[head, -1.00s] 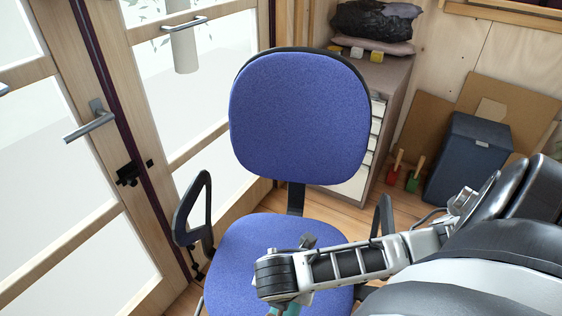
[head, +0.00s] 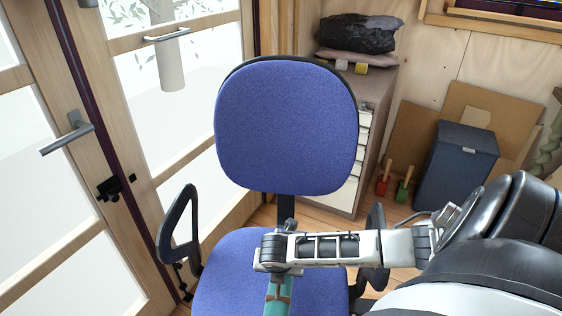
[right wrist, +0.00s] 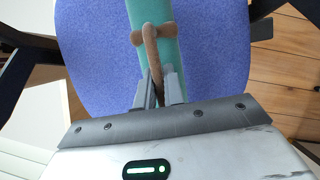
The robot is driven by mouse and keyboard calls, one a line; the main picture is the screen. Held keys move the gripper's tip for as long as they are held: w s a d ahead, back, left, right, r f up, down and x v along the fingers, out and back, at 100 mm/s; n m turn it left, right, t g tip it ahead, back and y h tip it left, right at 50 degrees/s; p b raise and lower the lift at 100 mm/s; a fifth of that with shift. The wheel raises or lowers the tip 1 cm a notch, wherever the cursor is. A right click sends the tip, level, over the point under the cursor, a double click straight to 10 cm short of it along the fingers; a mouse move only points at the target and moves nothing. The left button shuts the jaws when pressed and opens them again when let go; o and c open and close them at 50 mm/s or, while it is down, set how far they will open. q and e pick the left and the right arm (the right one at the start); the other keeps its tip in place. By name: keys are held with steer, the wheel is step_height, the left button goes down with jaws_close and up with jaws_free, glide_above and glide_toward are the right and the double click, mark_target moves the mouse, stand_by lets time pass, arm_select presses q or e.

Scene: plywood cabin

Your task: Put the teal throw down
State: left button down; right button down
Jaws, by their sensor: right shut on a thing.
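The teal throw (head: 277,305) is a teal roll with a brown strap, over the blue seat (head: 232,270) of an office chair. In the right wrist view the teal throw (right wrist: 184,60) runs from the top edge down behind the fingers. My right gripper (right wrist: 159,84) is shut on its brown strap (right wrist: 149,45). In the head view my right gripper (head: 279,276) is above the seat, with the roll hanging below it, cut off by the bottom edge. I cannot tell whether the roll touches the seat. My left gripper is out of view.
The chair's blue backrest (head: 287,125) rises behind the gripper, with black armrests (head: 177,235) on both sides. Glazed doors (head: 40,180) stand at the left. A drawer cabinet (head: 345,190) and a dark blue bin (head: 455,165) stand behind to the right.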

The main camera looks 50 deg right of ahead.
steer(key=shift+w+d+f, duration=0.2)
steer(key=shift+w+f, duration=0.05)
steer(key=shift+f, duration=0.1)
step_height(320, 180, down, 3)
steer(key=shift+r+b, duration=0.1)
steer(key=shift+b, duration=0.5)
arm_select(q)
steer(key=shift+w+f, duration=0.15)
arm_select(e)
steer(key=c, duration=1.5)
jaws_free()
